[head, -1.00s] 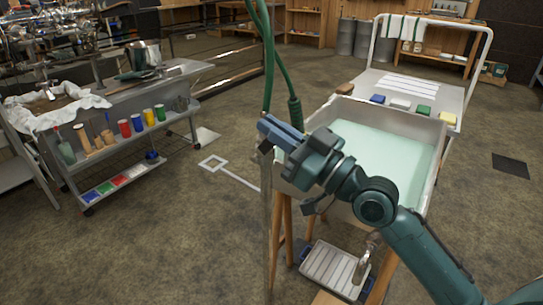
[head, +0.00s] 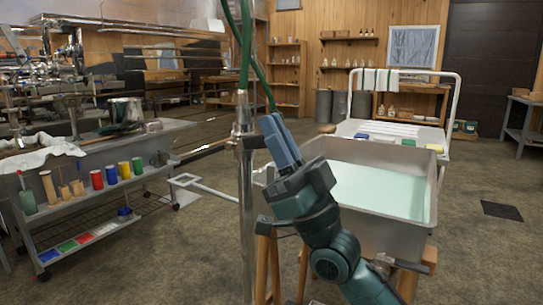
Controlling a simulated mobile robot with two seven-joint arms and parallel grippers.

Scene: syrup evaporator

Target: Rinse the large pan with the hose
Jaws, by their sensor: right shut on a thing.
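The large pan (head: 350,228) is a deep grey metal basin on a wooden stand, right of centre, with pale green liquid in it. The green hose (head: 262,75) hangs from above in two strands. One strand runs down to my right gripper (head: 275,125), and its lower end is hidden behind the blue fingers. The right gripper is shut on the hose, with fingers pointing up, at the left of the pan and above its rim level. No water stream is visible. My left gripper is not in view.
An upright metal pole (head: 246,190) stands just left of my right gripper. A white-framed cart (head: 448,132) is behind the pan. A grey cart with coloured cups (head: 97,180) stands at left.

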